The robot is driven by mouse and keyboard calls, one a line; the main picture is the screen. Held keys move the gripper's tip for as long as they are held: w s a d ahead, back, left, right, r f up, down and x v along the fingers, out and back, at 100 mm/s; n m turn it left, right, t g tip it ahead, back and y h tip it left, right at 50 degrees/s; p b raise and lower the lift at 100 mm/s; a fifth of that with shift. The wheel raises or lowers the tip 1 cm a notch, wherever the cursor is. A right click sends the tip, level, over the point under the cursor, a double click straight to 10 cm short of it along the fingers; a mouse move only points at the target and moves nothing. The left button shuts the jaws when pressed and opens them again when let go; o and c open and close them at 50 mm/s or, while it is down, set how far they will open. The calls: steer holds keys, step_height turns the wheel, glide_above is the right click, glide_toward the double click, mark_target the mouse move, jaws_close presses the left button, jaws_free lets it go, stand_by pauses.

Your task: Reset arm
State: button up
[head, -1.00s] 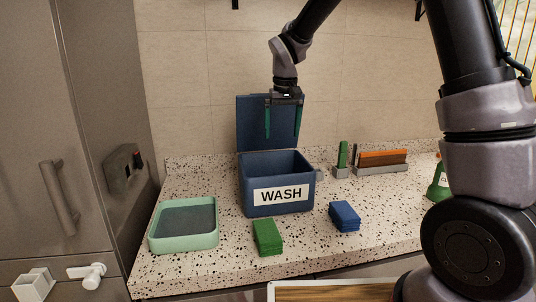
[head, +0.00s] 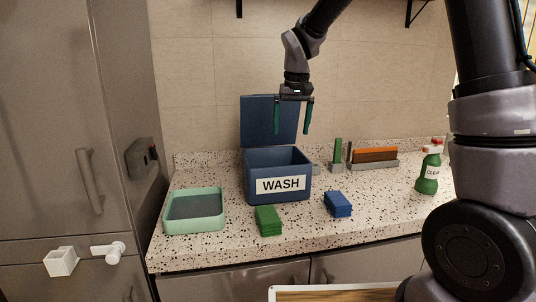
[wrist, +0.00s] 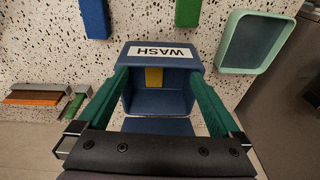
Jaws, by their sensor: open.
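My gripper (head: 292,118) is open and hangs above the blue WASH bin, near its raised lid. Its two green fingers are apart, with nothing held between them in the head view. In the wrist view the open gripper (wrist: 160,98) frames the WASH bin (wrist: 162,50), which appears upside down. In the head view the WASH bin (head: 252,183) stands on the counter with its lid (head: 258,120) up. Something yellow (wrist: 154,77) shows inside the bin in the wrist view.
A green-rimmed tray (head: 174,224) stands left of the bin. A grey rack (head: 374,165) with orange and brown pieces and a green bottle (head: 428,172) stand to the right. The counter front is partly clear.

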steer(key=s+d+r+m+t+y, duration=0.1)
steer(key=s+d+r+m+t, duration=0.15)
steer(key=s+d+r, duration=0.75)
steer(key=s+d+m+t, duration=0.1)
steer(key=s+d, duration=0.3)
steer(key=s, duration=0.2)
steer(key=s+d+r+m+t, duration=0.1)
steer(key=s+d+m, duration=0.1)
steer(key=s+d, duration=0.2)
steer(key=s, duration=0.3)
steer(key=shift+t, duration=0.35)
